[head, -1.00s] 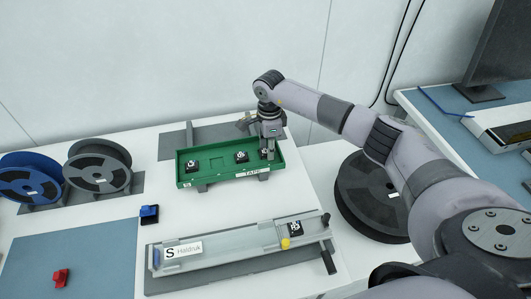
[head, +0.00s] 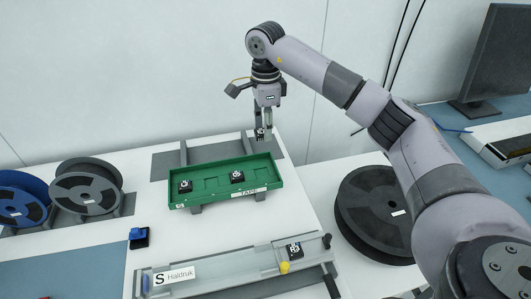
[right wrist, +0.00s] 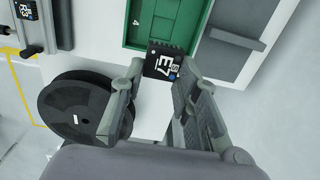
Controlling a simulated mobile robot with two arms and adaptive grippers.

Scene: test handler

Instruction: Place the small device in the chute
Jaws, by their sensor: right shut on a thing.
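My right gripper (head: 263,127) is shut on a small black device (head: 260,134) and holds it above the right end of the green tray (head: 213,200). In the right wrist view the device (right wrist: 161,62), marked "E7", sits between the fingertips beside the tray (right wrist: 170,20). Two similar black devices (head: 185,186) (head: 237,176) lie in the tray. The long grey rail fixture labelled "S Haldruk" (head: 175,275), apparently the chute, lies in front of it. A black device marked "R3" (head: 294,250) sits at its right end, next to a yellow knob (head: 285,267). My left gripper is out of view.
Blue and dark reels (head: 86,190) stand at the left. A large black reel (head: 375,210) lies on the right, below my right arm. A monitor (head: 495,60) stands far right.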

